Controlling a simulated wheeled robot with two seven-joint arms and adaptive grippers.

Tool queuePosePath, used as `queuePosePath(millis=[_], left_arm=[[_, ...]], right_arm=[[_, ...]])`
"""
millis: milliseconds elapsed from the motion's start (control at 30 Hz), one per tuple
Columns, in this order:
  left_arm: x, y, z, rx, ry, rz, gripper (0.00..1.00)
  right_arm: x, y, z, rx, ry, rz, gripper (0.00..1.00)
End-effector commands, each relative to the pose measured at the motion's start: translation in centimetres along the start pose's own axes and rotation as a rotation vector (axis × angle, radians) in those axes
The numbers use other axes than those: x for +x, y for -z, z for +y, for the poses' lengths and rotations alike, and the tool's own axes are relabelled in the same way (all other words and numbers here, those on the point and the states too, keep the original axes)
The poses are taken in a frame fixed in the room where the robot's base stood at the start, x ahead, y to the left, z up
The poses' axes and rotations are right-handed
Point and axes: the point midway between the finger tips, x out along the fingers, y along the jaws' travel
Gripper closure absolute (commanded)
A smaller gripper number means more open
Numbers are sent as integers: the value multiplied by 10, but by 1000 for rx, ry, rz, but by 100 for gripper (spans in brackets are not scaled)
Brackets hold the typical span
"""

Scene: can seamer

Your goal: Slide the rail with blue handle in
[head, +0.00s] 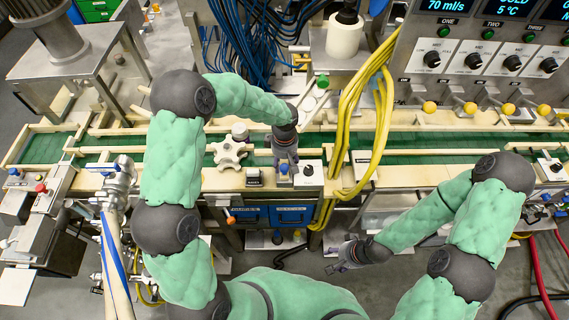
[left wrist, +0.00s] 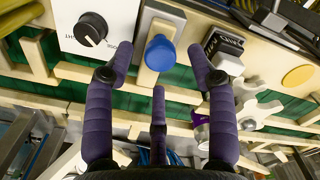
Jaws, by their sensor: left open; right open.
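The blue handle (left wrist: 160,53) is a round knob on a narrow pale rail (left wrist: 157,75) with a grey metal end piece. In the head view the blue handle (head: 284,169) shows just below my left gripper (head: 284,157). In the left wrist view my left gripper (left wrist: 160,76) is open, with its purple fingers spread around the knob's near side. No contact with the knob shows, and the exact gap is unclear. My right gripper (head: 342,262) is open and empty, low in front of the machine, away from the handle.
A black dial (left wrist: 91,29) on a white plate sits left of the handle, and a black switch (left wrist: 223,42) to its right. A white star-shaped knob (head: 228,152) stands left of my left gripper. Yellow hoses (head: 372,130) hang to its right. The green conveyor (head: 415,139) runs behind.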

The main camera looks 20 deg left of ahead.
Motion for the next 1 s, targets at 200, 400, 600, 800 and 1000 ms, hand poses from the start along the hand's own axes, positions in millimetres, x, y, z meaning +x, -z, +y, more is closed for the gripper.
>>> queuePosePath(millis=[200, 400, 600, 800, 1000], left_arm=[[18, 0, 0, 0, 0, -1, 44], [21, 0, 0, 0, -1, 0, 44], [21, 0, 0, 0, -1, 0, 63], [21, 0, 0, 0, -1, -1, 100], [23, 8, 8, -2, -3, 1, 100]], right_arm=[[-2, 0, -1, 0, 0, 0, 42], [-2, 0, -1, 0, 0, 0, 42], [-2, 0, -1, 0, 0, 0, 42], [-2, 0, -1, 0, 0, 0, 42], [6, 0, 2, 0, 0, 0, 42]])
